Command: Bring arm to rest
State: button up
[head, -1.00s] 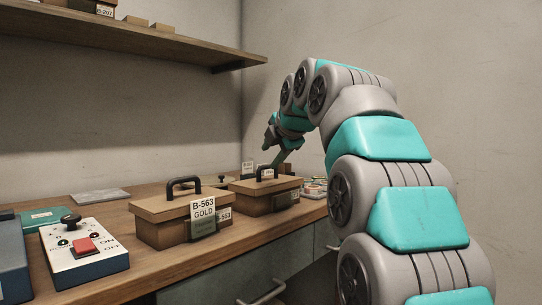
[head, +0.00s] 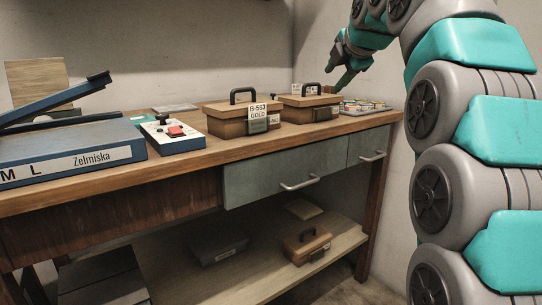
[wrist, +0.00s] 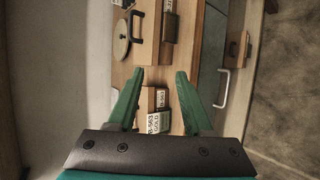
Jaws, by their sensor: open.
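My gripper (head: 343,80) is raised over the far right part of the workbench (head: 190,140), beside the right wall. In the wrist view its two green fingers (wrist: 160,75) are spread apart with nothing held between them. The box labelled B-563 GOLD (head: 226,126) stands upright on the bench with its lid on. It also shows below and between the fingers in the wrist view (wrist: 147,103). A second lidded box (head: 296,112) stands behind it to the right, close to my gripper in the picture.
A white control box (head: 178,141) with a red button and a blue case (head: 70,150) sit left on the bench. Small items (head: 362,105) lie at its right end. Drawers (head: 270,178) and a lower shelf (head: 270,270) with boxes are below.

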jog(key=s+a+f+m+g+p, duration=0.1)
jog(key=s+f+m+g, duration=0.2)
jog(key=s+f+m, duration=0.6)
jog(key=s+f+m+g+p, duration=0.1)
jog(key=s+f+m+g, duration=0.15)
jog(key=s+f, duration=0.75)
jog(key=s+d+f+m+g+h+p, duration=0.1)
jog(key=s+f+m+g, duration=0.7)
jog(key=s+f, duration=1.5)
jog(key=s+m, duration=0.3)
jog(key=s, duration=0.1)
jog(key=shift+s+f+h, duration=0.15)
jog(key=shift+f+h, duration=0.15)
